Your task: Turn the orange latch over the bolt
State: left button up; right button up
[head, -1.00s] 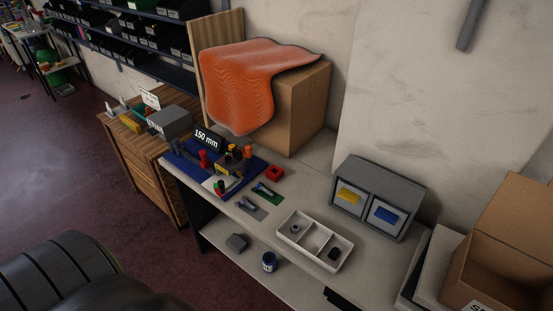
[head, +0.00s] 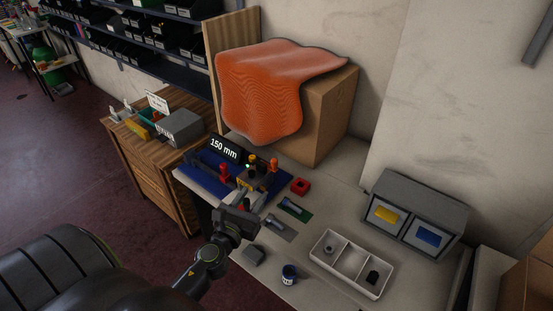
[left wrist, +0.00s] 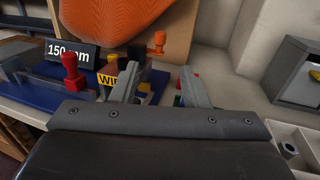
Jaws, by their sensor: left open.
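A blue fixture board (head: 196,178) lies at the left end of the table with a "150 mm" sign (head: 225,149) at its back. An orange knob-topped part (head: 274,163), which may be the latch, stands on the fixture; it also shows in the left wrist view (left wrist: 157,42), beyond the fingers. Whether it lies over a bolt, I cannot tell. A red upright piece (head: 225,172) stands to its left. My left gripper (head: 253,195) is open and empty in front of the fixture; its fingers (left wrist: 160,76) hide part of it. My right gripper is not in view.
A red square block (head: 300,186) and a green plate (head: 296,210) lie right of the fixture. A white divided tray (head: 350,264) and a grey two-bay box (head: 416,212) stand further right. A cardboard box (head: 325,125) under an orange cloth (head: 262,90) stands behind.

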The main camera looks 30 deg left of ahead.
aim_at(273, 165)
pick_arm(q)
jog(key=w+a, duration=0.1)
jog(key=w, duration=0.4)
jog(key=w+a, duration=0.1)
jog(key=w, duration=0.5)
jog(key=w+a, duration=0.1)
jog(key=w, duration=0.5)
grip_shut()
